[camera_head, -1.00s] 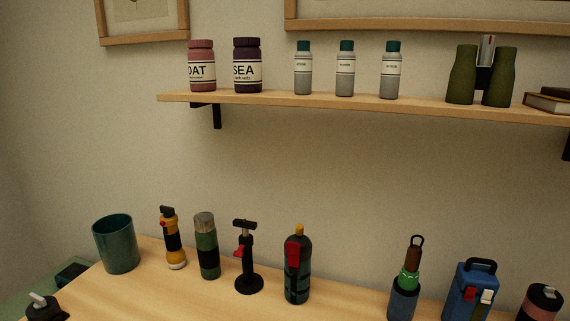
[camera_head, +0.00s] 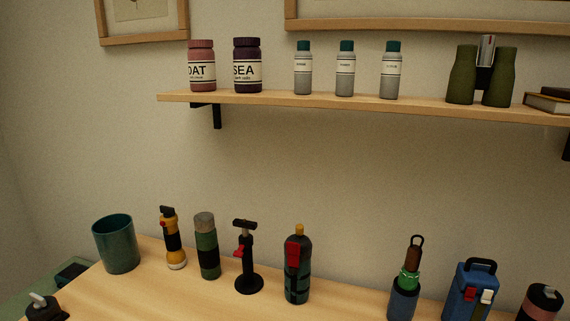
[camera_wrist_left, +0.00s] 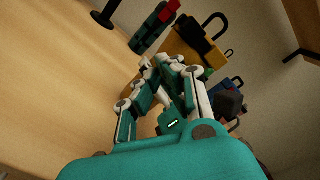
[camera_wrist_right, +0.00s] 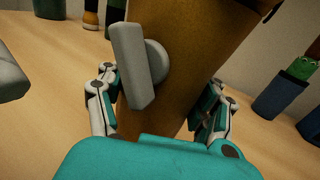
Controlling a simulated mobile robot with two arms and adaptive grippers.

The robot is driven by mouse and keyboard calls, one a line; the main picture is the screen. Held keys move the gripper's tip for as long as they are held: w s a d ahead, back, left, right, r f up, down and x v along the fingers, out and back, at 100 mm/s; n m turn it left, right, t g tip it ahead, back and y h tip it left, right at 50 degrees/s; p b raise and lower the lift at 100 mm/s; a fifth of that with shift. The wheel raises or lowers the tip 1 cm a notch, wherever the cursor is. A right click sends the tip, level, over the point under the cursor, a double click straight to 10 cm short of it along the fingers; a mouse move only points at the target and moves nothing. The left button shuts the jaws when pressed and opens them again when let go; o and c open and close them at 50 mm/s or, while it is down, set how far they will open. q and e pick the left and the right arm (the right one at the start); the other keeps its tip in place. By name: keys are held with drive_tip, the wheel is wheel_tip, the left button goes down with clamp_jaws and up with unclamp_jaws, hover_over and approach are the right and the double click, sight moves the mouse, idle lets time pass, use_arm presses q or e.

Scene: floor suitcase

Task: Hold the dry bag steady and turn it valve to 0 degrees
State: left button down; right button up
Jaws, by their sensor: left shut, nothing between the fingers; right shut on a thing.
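The dry bag, a mustard-brown upright body, fills the middle of the right wrist view (camera_wrist_right: 190,60). Its grey valve lever (camera_wrist_right: 130,68) sits on a round grey hub and points nearly up and down in that view, with a slight tilt. My right gripper (camera_wrist_right: 165,78) has a finger on each side of the bag and is shut on it. In the left wrist view the yellowish bag (camera_wrist_left: 183,42) with black parts on top shows beyond my left gripper (camera_wrist_left: 172,64). That gripper is shut and empty; whether it touches the bag is unclear. The head view shows neither bag nor grippers.
On the table stand a teal cup (camera_head: 116,244), yellow flashlight (camera_head: 172,240), green flask (camera_head: 207,246), black stand (camera_head: 246,262), dark bottle (camera_head: 298,270) and blue box (camera_head: 468,290). A grey piece (camera_wrist_right: 10,78) is at the right wrist view's left edge. A shelf (camera_head: 330,102) hangs above.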

use_arm(q)
drive_tip(key=shift+v, duration=1.05)
drive_tip(key=w+d+r, duration=0.2)
drive_tip(key=w+d, duration=0.1)
drive_tip(key=w, duration=0.2)
drive_tip(key=shift+w+d+r, duration=0.15)
drive_tip(key=shift+r, duration=0.15)
drive_tip(key=shift+d+f, duration=0.15)
drive_tip(key=shift+f, duration=0.1)
use_arm(e)
drive_tip(key=shift+a, duration=0.1)
idle(0.4)
